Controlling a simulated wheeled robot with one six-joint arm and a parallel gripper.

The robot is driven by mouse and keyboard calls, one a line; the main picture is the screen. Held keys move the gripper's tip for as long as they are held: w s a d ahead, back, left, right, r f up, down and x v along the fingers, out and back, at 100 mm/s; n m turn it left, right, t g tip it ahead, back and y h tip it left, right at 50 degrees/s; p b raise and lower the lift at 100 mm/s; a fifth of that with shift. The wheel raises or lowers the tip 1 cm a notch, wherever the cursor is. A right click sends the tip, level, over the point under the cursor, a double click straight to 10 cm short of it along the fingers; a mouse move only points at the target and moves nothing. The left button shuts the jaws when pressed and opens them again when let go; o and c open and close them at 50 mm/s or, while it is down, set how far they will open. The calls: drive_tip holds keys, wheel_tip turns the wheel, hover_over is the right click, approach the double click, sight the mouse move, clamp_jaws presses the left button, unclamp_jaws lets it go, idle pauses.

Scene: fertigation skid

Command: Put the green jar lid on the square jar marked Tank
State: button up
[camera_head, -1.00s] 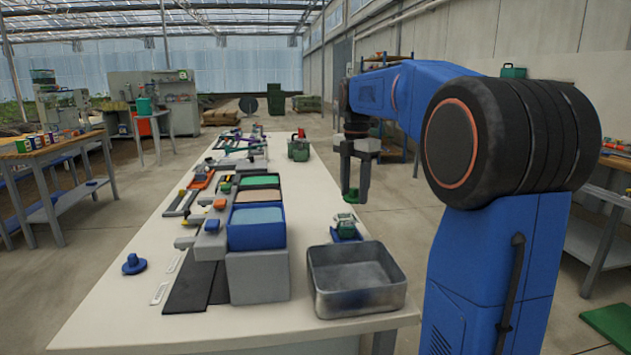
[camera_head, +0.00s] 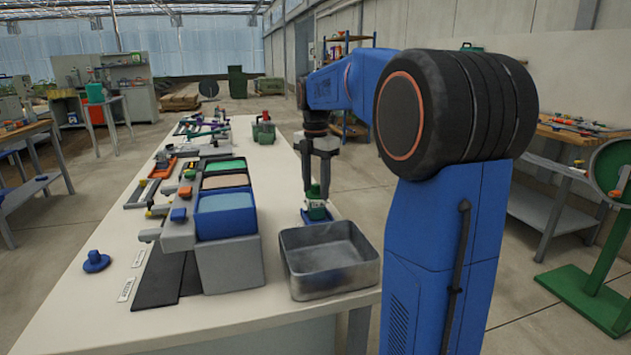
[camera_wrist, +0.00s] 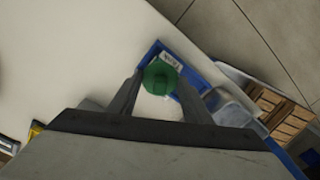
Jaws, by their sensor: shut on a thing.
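My gripper (camera_head: 316,187) is pointing down near the table's right edge and is shut on the green jar lid (camera_wrist: 160,77). The lid shows as a round green piece with a knob between the fingertips in the wrist view. Directly below the fingertips in the head view is a small green body with a pale label (camera_head: 316,211), on a blue base (camera_head: 307,217). I cannot tell whether the lid touches it.
A grey metal basin (camera_head: 330,262) stands just in front of the gripper. To the left, blue, tan and green bins (camera_head: 225,213) sit on grey blocks. A blue knobbed piece (camera_head: 96,262) lies at the front left. The table between bins and gripper is clear.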

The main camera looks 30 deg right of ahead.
drive_tip(key=shift+f, duration=0.15)
drive_tip(key=o, duration=1.1)
drive_tip(key=shift+r, duration=3.5)
drive_tip(key=shift+s, duration=0.1)
